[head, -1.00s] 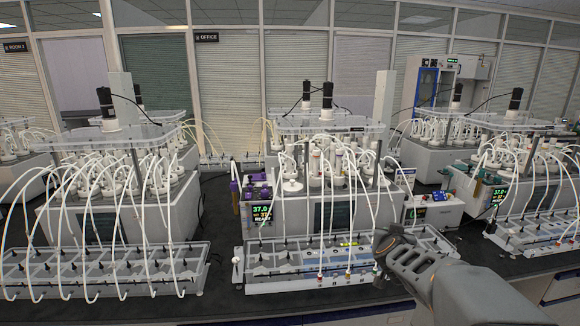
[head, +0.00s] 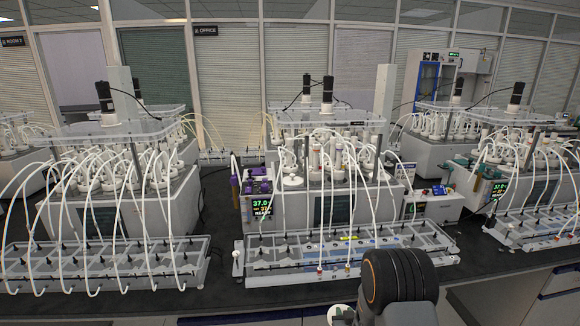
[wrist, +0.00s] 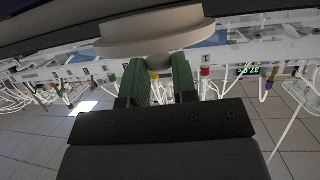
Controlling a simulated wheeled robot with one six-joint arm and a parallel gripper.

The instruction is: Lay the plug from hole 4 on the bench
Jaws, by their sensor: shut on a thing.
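In the wrist view a cream plug (wrist: 155,38) with a wide round top and a short stem sits between the green pads of my gripper (wrist: 164,76). My gripper is shut on its stem. In the head view a pale round piece, likely the plug (head: 341,315), shows at the bottom edge beside my dark wrist, partly cut off. My gripper's fingers are hidden there. The black bench (head: 215,262) runs under the reactors. The middle reactor (head: 372,207) has a crowded top; I cannot make out hole 4 or its number.
A clear tray unit with tubes (head: 345,262) stands in front of the middle reactor. A similar tray (head: 105,262) is at left. A small device with a screen (head: 262,205) stands beside the middle reactor. Bare bench shows between the two trays and along the front edge.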

